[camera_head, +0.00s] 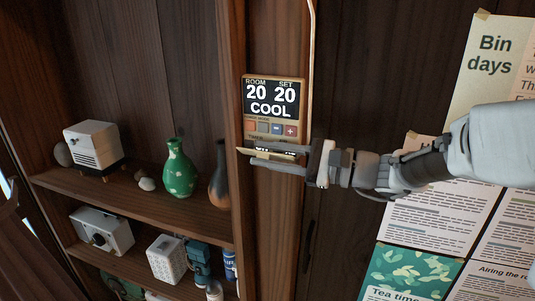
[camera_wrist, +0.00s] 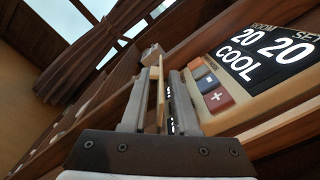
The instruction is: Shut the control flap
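The wall controller (camera_head: 270,98) is a tan unit with a dark screen reading ROOM 20, SET 20, COOL, and a row of small buttons below. It also shows in the wrist view (camera_wrist: 262,62). The control flap (camera_wrist: 160,92) is a thin tan plate at its lower end, standing out from the unit. My gripper (camera_head: 247,150) is at the lower part of the unit, reaching in from the right. In the wrist view its fingers are apart, with the flap between them. A gap shows beside the flap; whether a finger touches it, I cannot tell. The fingers hide much of the flap in the head view.
Shelves on the left hold a green spotted vase (camera_head: 179,170), a dark vase (camera_head: 219,178), a white box-like device (camera_head: 92,146) and other items. A pale cable (camera_head: 311,60) runs down beside the controller. Paper notices (camera_head: 440,205) cover the wall behind my arm.

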